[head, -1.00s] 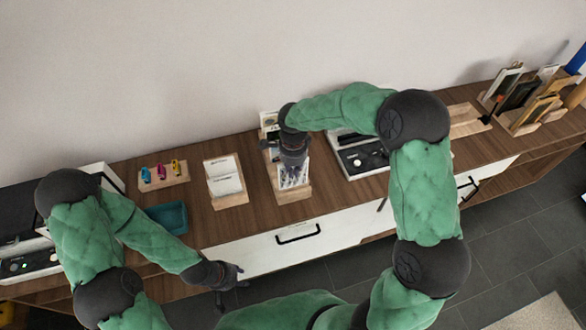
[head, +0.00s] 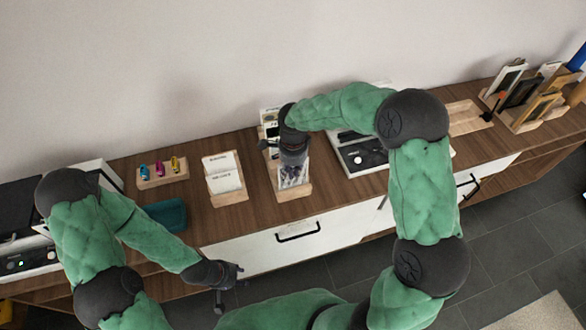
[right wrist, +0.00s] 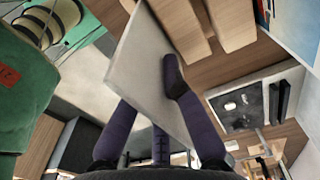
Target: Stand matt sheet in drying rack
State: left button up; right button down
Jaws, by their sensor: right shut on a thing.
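A flat pale grey sheet (right wrist: 150,65) is held tilted in my right gripper (right wrist: 165,95), with dark purple fingers on it in the right wrist view. In the head view the right gripper (head: 288,160) hangs over a wooden stand (head: 293,193) with prints in it and hides part of it; the sheet cannot be made out there. I cannot tell from these frames which wooden holder is the drying rack. Another wooden holder with framed pieces (head: 530,112) is at the far right. My left gripper (head: 230,284) is in front of the cabinet, fingers apart and empty.
On the brown tabletop (head: 255,215) stand a wooden card holder (head: 228,200), a wooden block with coloured items (head: 162,181), a teal tray (head: 167,216) and a white-edged tray of dark items (head: 368,168). A wooden board (head: 466,120) lies right of it. A wall rises behind.

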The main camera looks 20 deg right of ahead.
jog(key=shift+f+b, duration=1.3)
jog(key=shift+f, duration=0.4)
jog(key=c, duration=1.3)
grip_release()
jog(key=shift+r+p, duration=2.6)
jog(key=shift+r, duration=1.9)
